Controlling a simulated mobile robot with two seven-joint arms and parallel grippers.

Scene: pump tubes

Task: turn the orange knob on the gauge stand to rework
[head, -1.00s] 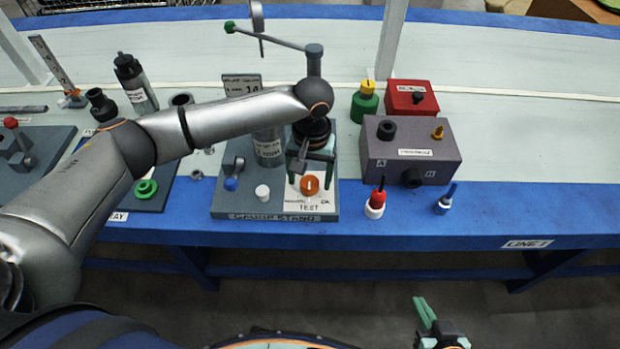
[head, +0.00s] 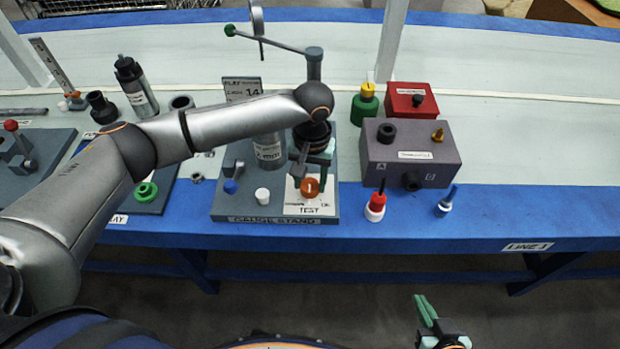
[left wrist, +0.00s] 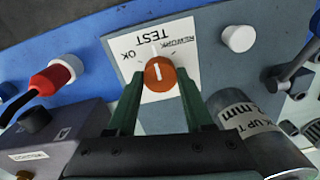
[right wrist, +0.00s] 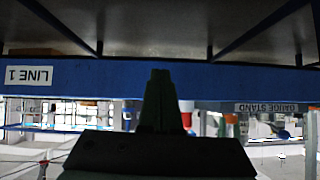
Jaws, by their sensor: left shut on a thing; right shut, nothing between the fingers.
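The orange knob (head: 310,187) sits on the white label plate (head: 327,206) at the front right of the gauge stand (head: 230,207). It also shows in the left wrist view (left wrist: 160,75), where its white line points roughly at the word TEST. My left gripper (left wrist: 157,85) reaches down from above and is shut on the knob, one green finger on each side. My right gripper (head: 425,312) is shut and empty, low in front of the table; its fingers (right wrist: 160,85) show together in the right wrist view.
The stand also carries a white button (head: 262,194), a blue-tipped lever (head: 231,187) and a grey cylinder (head: 268,150). Right of it are a red-topped piece (head: 376,203), a blue-topped piece (head: 446,200) and a grey box (head: 440,160). The table's front right is clear.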

